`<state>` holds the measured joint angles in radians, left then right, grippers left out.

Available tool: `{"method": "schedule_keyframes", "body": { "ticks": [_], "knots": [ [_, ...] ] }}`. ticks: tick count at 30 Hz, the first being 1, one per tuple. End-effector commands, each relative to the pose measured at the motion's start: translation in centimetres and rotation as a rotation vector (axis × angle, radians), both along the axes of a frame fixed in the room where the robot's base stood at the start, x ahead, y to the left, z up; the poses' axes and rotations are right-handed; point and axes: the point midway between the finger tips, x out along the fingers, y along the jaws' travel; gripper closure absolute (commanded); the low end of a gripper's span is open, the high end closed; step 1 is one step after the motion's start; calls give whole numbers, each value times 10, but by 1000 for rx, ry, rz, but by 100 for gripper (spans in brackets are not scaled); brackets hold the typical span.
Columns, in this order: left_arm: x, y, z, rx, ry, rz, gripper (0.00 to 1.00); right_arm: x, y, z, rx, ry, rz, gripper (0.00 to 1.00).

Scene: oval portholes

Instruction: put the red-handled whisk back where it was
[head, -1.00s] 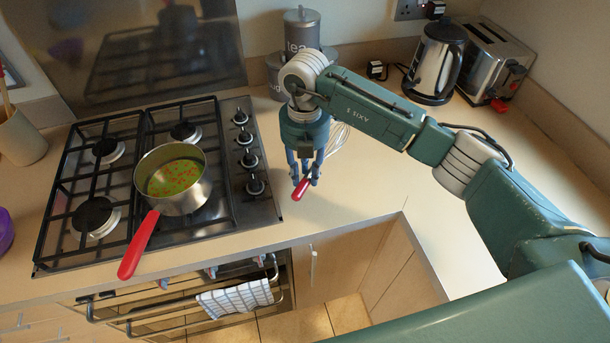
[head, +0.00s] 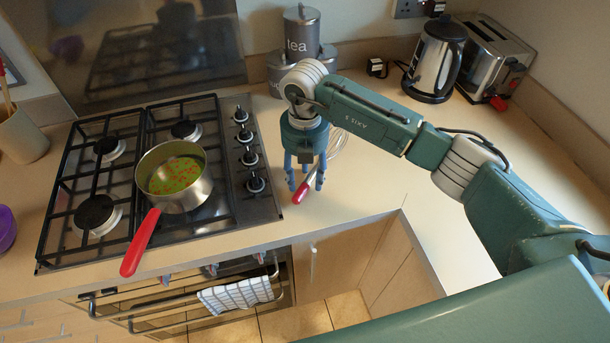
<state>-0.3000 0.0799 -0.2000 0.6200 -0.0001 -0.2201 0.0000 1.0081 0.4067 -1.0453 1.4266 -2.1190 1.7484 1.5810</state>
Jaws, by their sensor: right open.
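The red-handled whisk lies on the beige worktop right of the hob, its red handle (head: 304,190) pointing toward the front edge. Its wire end (head: 338,138) shows partly behind my right gripper. My right gripper (head: 306,184) points down over the handle with its blue fingers spread, one on each side of it. I cannot tell whether a finger touches the handle. My left gripper is not in view.
A steel pan (head: 174,178) of green soup sits on the hob (head: 228,205), its red handle jutting over the front edge. Grey canisters (head: 302,45), a kettle (head: 435,60) and a toaster (head: 492,55) stand at the back. The worktop (head: 365,185) right of the gripper is clear.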

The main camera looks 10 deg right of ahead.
Motion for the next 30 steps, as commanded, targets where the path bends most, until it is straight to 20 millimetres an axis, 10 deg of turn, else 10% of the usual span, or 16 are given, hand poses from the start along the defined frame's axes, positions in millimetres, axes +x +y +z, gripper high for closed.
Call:
{"method": "schedule_keyframes", "body": {
  "ticks": [15, 30],
  "knots": [
    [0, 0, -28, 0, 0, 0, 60, 2, 1, 98, 2, -6, 1, 55],
    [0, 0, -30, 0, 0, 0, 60, 1, 0, 118, 0, -1, 0, 55]
  ]
}}
